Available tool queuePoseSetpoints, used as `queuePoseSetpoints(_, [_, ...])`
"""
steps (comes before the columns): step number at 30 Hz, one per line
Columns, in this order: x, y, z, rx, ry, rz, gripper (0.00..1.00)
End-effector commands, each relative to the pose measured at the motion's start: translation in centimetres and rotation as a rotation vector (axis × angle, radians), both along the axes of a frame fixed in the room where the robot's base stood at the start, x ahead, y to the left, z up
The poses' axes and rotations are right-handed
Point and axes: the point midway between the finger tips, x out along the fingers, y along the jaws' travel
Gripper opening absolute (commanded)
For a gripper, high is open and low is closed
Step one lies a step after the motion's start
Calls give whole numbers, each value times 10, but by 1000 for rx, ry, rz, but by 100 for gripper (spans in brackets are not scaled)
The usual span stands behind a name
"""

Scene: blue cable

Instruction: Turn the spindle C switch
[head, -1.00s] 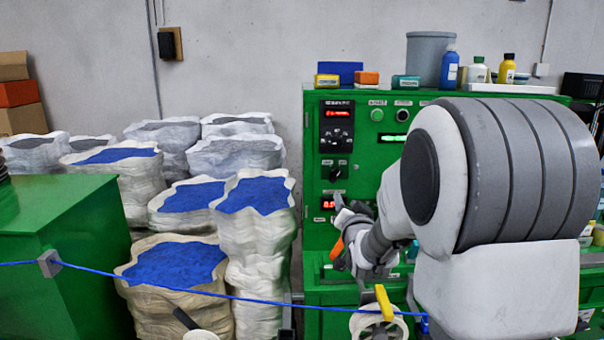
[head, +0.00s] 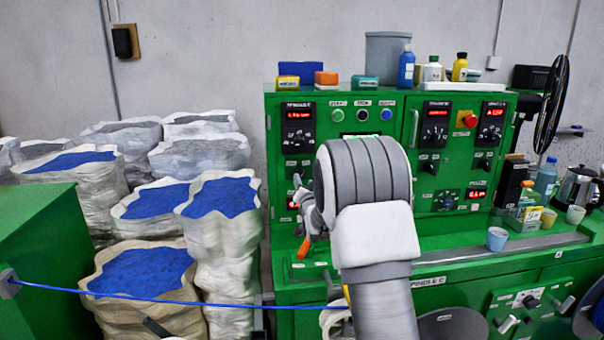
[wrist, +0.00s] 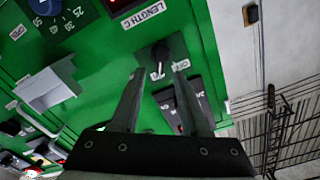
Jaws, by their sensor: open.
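Another label on the switch's near side is partly hidden, so I cannot read the switch's name. My gripper (wrist: 160,72) is open, its two fingers pointing at the panel either side of the switch. I cannot tell whether they touch it. In the head view my gripper (head: 303,205) is at the left part of the green control cabinet (head: 350,100), largely hidden by my arm.
A white boxy part (wrist: 45,90) and a blue dial (wrist: 42,5) sit on the panel beside the switch. An orange handle (head: 304,249) is below my gripper. Blue-topped sacks (head: 222,198) stand left of the cabinet. A blue cable (head: 170,298) runs across the front. Cups and a kettle (head: 578,187) are right.

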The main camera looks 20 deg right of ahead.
Motion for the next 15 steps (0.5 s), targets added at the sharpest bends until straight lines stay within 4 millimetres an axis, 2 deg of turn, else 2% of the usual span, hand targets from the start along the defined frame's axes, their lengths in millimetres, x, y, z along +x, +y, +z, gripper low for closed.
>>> queuePoseSetpoints(6, [30,-6,1,0,-1,0,45])
queuePoseSetpoints(15, [48,-10,0,1,0,0,45])
